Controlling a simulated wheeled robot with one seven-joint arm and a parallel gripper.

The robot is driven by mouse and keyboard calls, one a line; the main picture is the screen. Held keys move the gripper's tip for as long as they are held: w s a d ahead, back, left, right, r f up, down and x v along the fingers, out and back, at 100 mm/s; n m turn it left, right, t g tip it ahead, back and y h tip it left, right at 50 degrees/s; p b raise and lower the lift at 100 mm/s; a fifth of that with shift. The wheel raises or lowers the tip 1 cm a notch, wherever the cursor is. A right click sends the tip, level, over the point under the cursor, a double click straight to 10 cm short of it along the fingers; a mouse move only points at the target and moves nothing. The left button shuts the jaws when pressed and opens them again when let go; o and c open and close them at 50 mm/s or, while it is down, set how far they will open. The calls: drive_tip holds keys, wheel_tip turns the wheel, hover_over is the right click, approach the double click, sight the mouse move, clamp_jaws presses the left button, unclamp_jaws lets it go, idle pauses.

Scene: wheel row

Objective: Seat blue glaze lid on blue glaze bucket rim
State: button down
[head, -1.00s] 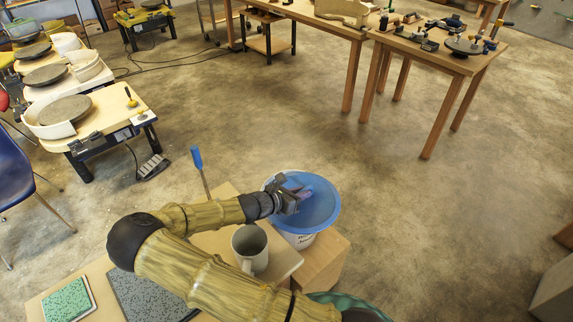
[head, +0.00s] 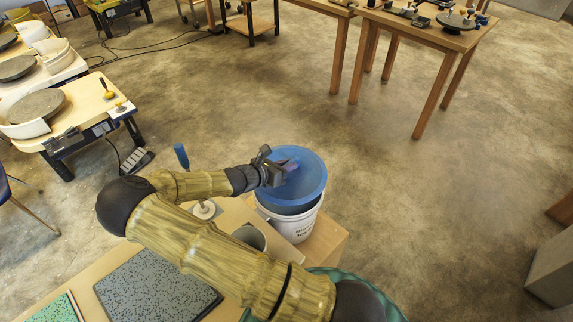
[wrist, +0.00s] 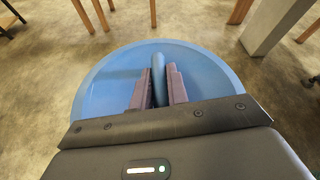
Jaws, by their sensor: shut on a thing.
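The blue glaze lid (head: 310,180) is a round blue disc with a raised grip bar (wrist: 158,80) across its middle. My gripper (head: 280,170) is shut on that bar, with one dark finger on each side in the wrist view (wrist: 158,92). The blue glaze bucket (head: 299,228) is white with dark lettering, standing on a wooden stand. The lid is over the bucket's mouth and hides most of its rim. A blue band shows between lid and white wall; I cannot tell whether the lid touches the rim. The bucket is hidden in the wrist view.
A grey mug (head: 250,236) stands left of the bucket, partly behind my arm. A blue-handled tool (head: 182,157) stands upright near it. A dark speckled slab (head: 155,285) lies on the near table. A teal rounded thing (head: 375,290) is below the bucket.

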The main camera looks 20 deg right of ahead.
drive_tip(key=shift+r, duration=0.15)
drive_tip(key=shift+f+b, duration=0.75)
drive_tip(key=shift+f, duration=1.35)
drive_tip(key=shift+a, duration=0.1)
drive_tip(key=shift+s+r+p, duration=0.1)
drive_tip(key=shift+p, duration=0.2)
